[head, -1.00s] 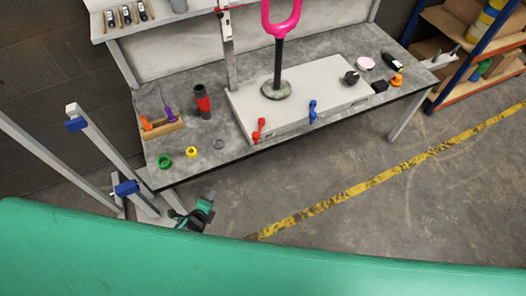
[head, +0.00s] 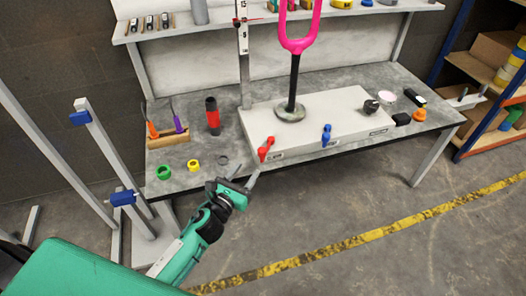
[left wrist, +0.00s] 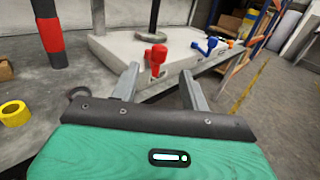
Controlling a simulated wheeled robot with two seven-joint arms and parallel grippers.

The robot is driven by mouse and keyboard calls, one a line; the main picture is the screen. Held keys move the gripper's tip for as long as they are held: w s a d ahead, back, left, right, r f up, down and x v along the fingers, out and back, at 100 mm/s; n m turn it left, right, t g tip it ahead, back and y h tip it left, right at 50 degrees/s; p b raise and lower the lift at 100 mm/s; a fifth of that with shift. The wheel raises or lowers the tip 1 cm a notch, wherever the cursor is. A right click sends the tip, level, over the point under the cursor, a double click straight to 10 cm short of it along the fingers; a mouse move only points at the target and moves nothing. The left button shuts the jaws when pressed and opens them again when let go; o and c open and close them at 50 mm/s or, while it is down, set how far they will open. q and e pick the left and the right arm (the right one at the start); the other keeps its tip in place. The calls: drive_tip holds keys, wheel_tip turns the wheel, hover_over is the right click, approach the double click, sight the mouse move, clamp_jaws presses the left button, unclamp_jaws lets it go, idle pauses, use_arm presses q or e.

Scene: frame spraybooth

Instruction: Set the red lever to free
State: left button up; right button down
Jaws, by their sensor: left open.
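The red lever (head: 265,149) sits on the front face of the pale box (head: 350,105) on the workbench, left of a blue lever (head: 326,135). In the left wrist view the red lever (left wrist: 155,57) stands ahead of the fingers, just above the gap between them. My left gripper (head: 240,178) is open and empty, in front of the bench edge, below and left of the red lever and apart from it. The lettering by the lever is too small to read. My right gripper is not in view.
A black post with a pink fork (head: 299,40) rises from the box. A grey stand with blue clamps (head: 122,197) is at left.

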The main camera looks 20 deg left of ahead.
sight(260, 153)
use_arm(q)
drive_tip(key=w, duration=0.3)
drive_tip(key=w+d, duration=0.1)
drive_tip(key=w, duration=0.3)
drive_tip(key=w+d, duration=0.1)
drive_tip(key=w, duration=0.2)
drive_tip(key=shift+w+d, duration=0.1)
drive_tip(key=shift+w, duration=0.3)
clamp_jaws()
